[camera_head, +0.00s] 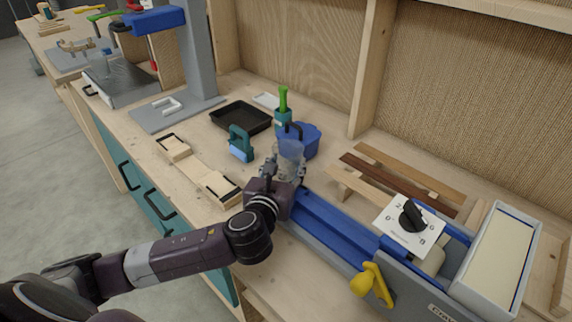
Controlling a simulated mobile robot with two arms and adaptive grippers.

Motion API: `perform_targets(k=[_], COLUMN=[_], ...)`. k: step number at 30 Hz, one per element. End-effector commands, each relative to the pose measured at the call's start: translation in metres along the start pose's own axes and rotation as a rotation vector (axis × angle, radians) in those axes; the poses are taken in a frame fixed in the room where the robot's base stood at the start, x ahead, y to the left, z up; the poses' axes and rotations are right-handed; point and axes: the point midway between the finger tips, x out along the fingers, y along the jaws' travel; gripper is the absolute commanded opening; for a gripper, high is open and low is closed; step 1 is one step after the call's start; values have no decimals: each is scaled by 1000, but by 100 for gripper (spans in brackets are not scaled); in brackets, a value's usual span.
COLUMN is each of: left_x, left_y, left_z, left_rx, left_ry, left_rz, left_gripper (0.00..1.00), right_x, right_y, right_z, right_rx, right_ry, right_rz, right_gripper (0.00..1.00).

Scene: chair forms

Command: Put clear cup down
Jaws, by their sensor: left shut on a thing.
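The clear cup (291,151) is a bluish see-through vessel in the middle of the camera_head view. My left gripper (289,168) is shut on it, and the cup looks upright. The gripper stands over the bench near the left end of a blue machine bed. The cup's lower part is hidden by the gripper fingers, so I cannot tell if its base touches anything. My right gripper is not in view.
The blue-grey lathe (330,228) fills the right front. Wooden strips (400,176) lie behind it.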

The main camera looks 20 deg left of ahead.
Motion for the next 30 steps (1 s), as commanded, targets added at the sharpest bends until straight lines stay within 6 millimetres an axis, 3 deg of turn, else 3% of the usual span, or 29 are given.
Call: perform_targets(k=[5, 6, 10, 21, 26, 30], left_x=[1, 1, 1, -2, -28, -60], left_y=[0, 0, 0, 0, 0, -1], left_z=[-4, -3, -3, 1, -1, -1], left_rx=[1, 1, 1, 1, 2, 1], left_ry=[1, 0, 0, 0, 1, 3], left_rz=[1, 1, 0, 0, -2, -3], left_gripper=[30, 47, 61, 61, 61, 61], right_x=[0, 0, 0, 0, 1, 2], right_y=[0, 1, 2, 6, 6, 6], right_z=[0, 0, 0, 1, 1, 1], right_rx=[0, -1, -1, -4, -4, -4], right_ry=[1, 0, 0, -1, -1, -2], right_rz=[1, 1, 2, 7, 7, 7], right_gripper=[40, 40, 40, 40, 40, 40])
